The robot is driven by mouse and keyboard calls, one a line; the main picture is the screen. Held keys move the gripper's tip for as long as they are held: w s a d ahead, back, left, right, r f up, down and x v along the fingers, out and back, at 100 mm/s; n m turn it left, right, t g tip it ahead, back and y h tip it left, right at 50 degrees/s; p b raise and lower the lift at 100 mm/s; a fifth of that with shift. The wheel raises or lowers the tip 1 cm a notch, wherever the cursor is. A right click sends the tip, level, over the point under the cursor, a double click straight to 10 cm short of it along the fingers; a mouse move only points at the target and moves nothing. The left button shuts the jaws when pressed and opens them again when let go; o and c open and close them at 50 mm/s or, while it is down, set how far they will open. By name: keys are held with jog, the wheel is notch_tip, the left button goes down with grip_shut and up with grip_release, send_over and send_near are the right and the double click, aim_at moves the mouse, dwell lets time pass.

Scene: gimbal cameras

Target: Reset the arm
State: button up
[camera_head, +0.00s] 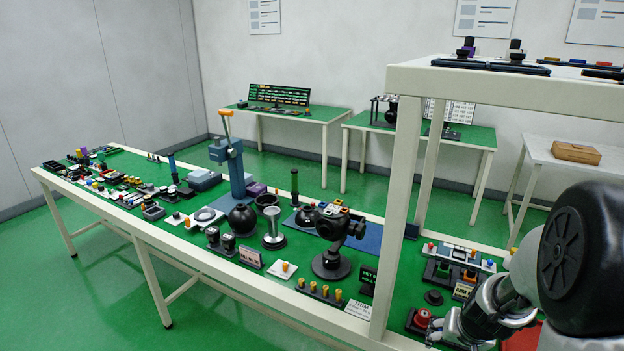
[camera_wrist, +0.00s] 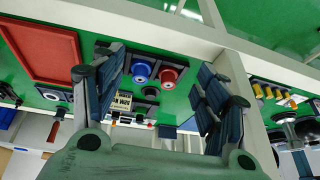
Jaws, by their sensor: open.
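My gripper (camera_wrist: 160,90) is open, with its two dark-padded fingers spread wide and nothing between them in the wrist view. In the head view my arm enters at the lower right, and the silver gripper (camera_head: 462,328) hangs low over the right end of the long green table (camera_head: 120,200). Beyond the fingers, the wrist view shows a blue round knob (camera_wrist: 141,70) and a red round knob (camera_wrist: 168,76) side by side. The red knob also shows in the head view (camera_head: 422,318), just left of my gripper. I cannot tell whether the gripper touches anything.
A white shelf frame (camera_head: 395,220) rises close to the left of my arm. A red tray (camera_wrist: 40,52) lies to the left in the wrist view. A black gimbal camera (camera_head: 332,262) and many small parts crowd the table. Green floor lies open at the front left.

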jog(key=s+a+r+n+y, duration=0.1)
jog(key=s+a+r+n, duration=0.15)
jog(key=a+r, duration=0.7)
jog(key=s+a+r+n, duration=0.1)
jog(key=s+a+r, duration=0.3)
jog(key=s, duration=0.5)
jog(key=s+a+r+n, duration=0.2)
jog(key=s+a+r, duration=0.3)
jog(key=s, duration=0.5)
jog(key=shift+s+a+r, duration=0.2)
jog(key=shift+a+r, duration=0.05)
jog(key=shift+a, duration=0.3)
jog(key=shift+d, duration=0.1)
